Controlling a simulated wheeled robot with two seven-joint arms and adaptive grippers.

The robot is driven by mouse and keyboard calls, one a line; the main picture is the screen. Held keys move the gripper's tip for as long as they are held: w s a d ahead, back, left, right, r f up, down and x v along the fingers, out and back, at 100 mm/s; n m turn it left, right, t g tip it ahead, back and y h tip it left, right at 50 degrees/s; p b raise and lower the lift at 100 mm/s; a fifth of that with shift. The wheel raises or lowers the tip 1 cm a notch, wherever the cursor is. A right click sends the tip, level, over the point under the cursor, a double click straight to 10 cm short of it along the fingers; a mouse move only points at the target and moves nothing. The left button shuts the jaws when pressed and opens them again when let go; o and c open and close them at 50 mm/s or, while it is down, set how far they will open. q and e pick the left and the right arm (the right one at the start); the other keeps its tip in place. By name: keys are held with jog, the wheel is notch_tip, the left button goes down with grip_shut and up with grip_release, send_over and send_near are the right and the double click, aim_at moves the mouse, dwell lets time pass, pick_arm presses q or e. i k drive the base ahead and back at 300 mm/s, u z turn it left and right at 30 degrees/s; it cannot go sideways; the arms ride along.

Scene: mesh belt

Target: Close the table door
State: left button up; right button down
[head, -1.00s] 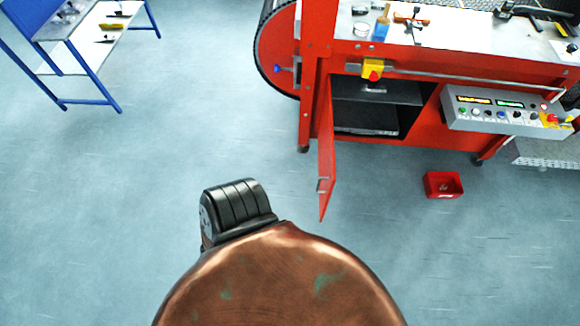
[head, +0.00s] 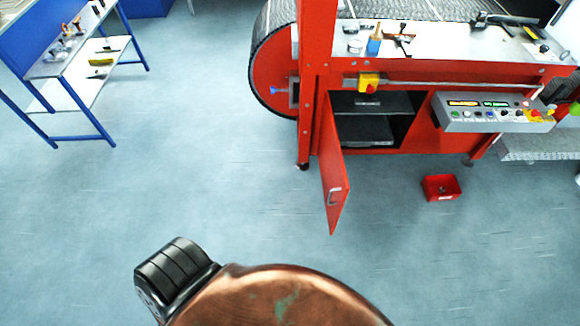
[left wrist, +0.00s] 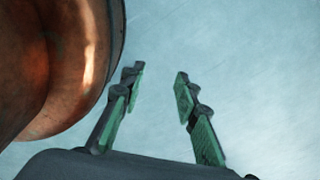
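The table door (head: 337,180) is a red panel with a small grey handle (head: 333,197) near its free edge. It hangs open from the left side of a dark cabinet (head: 375,120) under the red machine table (head: 420,80), swung out toward me. The cabinet's inner shelves show. My left gripper (left wrist: 158,85) shows in the left wrist view with its two green-padded fingers apart and nothing between them, above bare floor. It is not visible in the head view, and neither is my right gripper.
A small red bin (head: 441,187) stands on the floor right of the door. A control panel (head: 495,112) juts from the table front. A blue-framed shelf cart (head: 70,80) stands at upper left. The floor between my base and the door is clear.

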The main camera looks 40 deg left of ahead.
aim_at(335, 186)
jog(key=u, duration=0.9)
jog(key=i, duration=0.35)
